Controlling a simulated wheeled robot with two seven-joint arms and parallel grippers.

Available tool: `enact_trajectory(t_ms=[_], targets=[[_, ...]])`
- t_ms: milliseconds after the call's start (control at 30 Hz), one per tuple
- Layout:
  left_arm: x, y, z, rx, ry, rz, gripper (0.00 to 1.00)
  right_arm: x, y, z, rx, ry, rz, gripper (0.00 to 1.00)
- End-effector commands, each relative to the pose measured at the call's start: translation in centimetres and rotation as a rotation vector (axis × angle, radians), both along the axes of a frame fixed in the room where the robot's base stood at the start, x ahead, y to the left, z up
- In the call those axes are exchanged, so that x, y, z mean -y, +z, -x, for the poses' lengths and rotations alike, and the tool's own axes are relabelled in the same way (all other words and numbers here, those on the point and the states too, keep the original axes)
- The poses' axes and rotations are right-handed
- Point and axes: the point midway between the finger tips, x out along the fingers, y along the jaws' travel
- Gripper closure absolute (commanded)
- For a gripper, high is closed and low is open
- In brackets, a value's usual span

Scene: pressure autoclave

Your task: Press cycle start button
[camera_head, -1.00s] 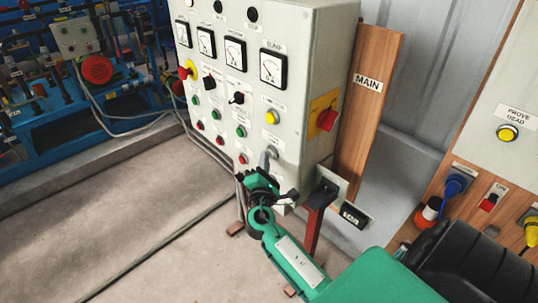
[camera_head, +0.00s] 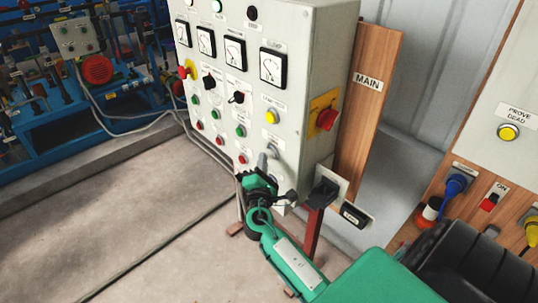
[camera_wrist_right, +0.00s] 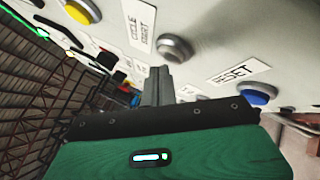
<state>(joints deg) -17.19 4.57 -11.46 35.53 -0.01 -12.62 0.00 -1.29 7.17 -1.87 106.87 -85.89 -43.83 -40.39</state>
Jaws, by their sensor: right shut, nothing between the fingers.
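The cycle start button is a grey round button (camera_wrist_right: 175,48) beside its CYCLE START label (camera_wrist_right: 140,25) in the right wrist view. In the head view it sits low on the grey control panel (camera_head: 312,60), below a yellow button, partly hidden by my gripper. My right gripper (camera_head: 263,163) is shut and empty. Its fingers (camera_wrist_right: 157,85) point at the panel, with the tips just beside the grey button in the wrist view. I cannot tell whether they touch it. My left gripper is not in view.
A yellow button (camera_wrist_right: 80,12) and a blue button (camera_wrist_right: 257,93) by the RESET label flank the grey one. A red rotary switch (camera_head: 326,119) is on the panel's side. A green lamp (camera_head: 217,5) is lit at the panel's top.

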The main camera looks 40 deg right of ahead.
Motion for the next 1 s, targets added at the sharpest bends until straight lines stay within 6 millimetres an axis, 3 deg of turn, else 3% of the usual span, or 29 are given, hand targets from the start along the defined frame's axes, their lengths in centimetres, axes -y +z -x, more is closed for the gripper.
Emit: enact_trajectory(t_ms=[500, 1000], targets=[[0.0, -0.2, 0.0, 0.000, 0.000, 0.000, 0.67, -0.9, -0.1, 0.1, 0.000, 0.002, -0.002, 1.00], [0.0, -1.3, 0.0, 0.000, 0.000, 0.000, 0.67, -5.4, -0.1, 0.4, 0.000, 0.002, -0.003, 1.00]])
